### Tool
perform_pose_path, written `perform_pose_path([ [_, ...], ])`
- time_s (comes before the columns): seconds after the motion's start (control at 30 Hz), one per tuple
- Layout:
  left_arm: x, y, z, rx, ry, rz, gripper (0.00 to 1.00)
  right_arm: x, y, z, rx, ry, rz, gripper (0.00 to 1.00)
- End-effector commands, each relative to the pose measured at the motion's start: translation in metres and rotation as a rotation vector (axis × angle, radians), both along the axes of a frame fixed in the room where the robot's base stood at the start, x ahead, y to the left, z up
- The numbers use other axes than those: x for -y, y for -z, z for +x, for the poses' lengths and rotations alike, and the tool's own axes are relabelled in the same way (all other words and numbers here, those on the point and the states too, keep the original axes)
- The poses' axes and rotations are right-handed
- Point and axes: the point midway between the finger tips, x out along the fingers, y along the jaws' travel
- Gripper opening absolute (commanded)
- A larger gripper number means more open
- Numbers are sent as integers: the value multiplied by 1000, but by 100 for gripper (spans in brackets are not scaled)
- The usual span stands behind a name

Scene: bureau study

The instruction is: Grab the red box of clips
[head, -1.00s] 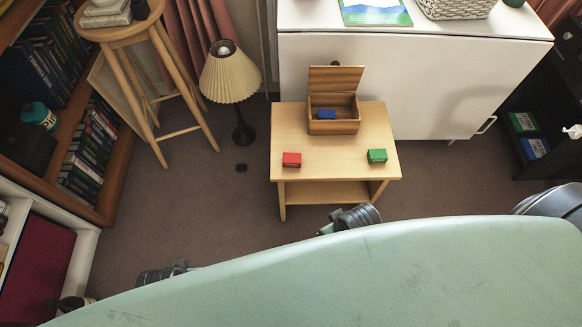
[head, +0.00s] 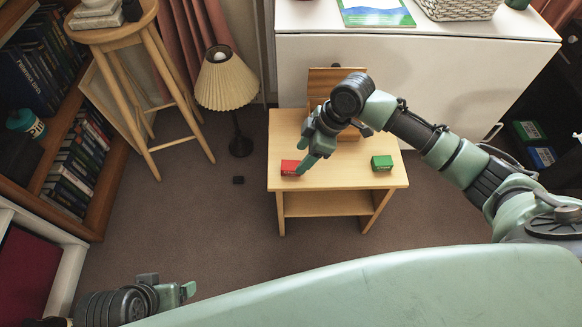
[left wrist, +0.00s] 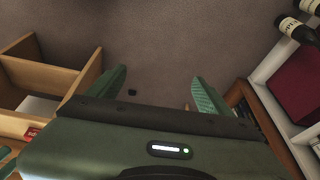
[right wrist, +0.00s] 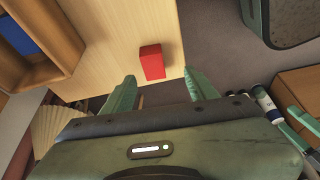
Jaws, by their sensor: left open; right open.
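The red box of clips (head: 289,167) sits near the front left of the small wooden table's top (head: 345,177). My right gripper (head: 307,150) is open above the table, with its fingers close to the box. In the right wrist view the red box (right wrist: 152,62) lies just ahead of the two open fingertips (right wrist: 160,78), between their lines, with nothing gripped. Part of the red box (left wrist: 33,132) also shows at the left edge of the left wrist view. My left gripper (head: 188,290) is open and empty, low over the floor at left.
A green box (head: 382,162) sits at the table's front right. An open wooden box (right wrist: 62,35) holding a blue box (right wrist: 27,32) is behind, mostly hidden by my arm in the head view. A lamp (head: 226,82) and stool (head: 150,45) stand left of the table.

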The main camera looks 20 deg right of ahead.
Motion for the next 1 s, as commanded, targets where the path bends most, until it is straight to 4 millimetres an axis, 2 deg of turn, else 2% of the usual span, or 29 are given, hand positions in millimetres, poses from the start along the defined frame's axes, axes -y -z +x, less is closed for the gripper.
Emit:
perform_pose_path([
  [0.07,0,1,0,0,0,0,81,10,-6,10,3,-4,-3,58],
  [0.17,0,1,0,2,0,0,81,11,-3,13,0,-9,0,58],
  [0.4,0,-4,-3,7,-1,-1,81,1,19,16,1,-9,2,58],
  [0.63,0,10,-3,6,-1,0,81,-14,46,17,0,-8,2,58],
  [0.8,5,8,17,93,7,-18,81,-20,63,20,1,-8,0,58],
  [1.0,6,6,19,101,8,-20,81,-20,62,20,2,-8,-1,58],
])
